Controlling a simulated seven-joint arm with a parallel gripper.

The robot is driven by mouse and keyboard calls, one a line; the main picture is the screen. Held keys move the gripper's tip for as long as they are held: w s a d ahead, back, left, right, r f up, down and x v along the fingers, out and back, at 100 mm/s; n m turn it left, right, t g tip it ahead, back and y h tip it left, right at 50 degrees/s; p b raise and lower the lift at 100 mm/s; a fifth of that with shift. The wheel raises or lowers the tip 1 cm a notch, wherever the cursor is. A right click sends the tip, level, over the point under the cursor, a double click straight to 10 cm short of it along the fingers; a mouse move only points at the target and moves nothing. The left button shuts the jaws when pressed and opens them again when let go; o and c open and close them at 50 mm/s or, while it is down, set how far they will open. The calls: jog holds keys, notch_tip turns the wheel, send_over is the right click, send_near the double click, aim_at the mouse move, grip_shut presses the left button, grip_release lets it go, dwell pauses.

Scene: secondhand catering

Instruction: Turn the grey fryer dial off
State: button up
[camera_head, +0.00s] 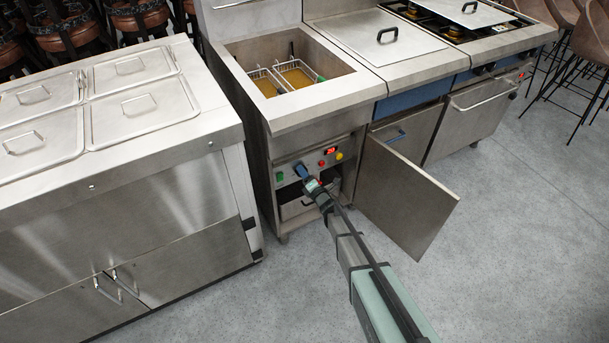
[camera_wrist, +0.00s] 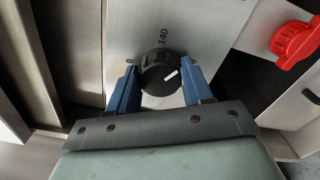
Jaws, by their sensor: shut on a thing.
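The fryer (camera_head: 300,118) stands in the middle of the head view with its lower door (camera_head: 405,195) swung open. The dark grey dial (camera_wrist: 157,60) is on its front panel in the wrist view, with a white pointer mark toward the lower right half of its face and "140" printed above it. My gripper (camera_wrist: 160,82) has its blue fingers on the left and right sides of the dial, shut on it. In the head view my gripper (camera_head: 301,170) is at the control panel and hides the dial.
A red knob (camera_wrist: 295,42) is right of the dial in the wrist view. A steel counter (camera_head: 120,195) stands left. Open floor (camera_head: 500,220) lies right.

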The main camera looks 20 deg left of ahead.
jog(key=shift+s+n, duration=0.15)
jog(key=shift+n, duration=7.65)
jog(key=shift+a, duration=0.1)
jog(key=o, duration=1)
jog(key=shift+o, duration=0.2)
jog(key=v, duration=1.4)
jog(key=shift+r, duration=0.1)
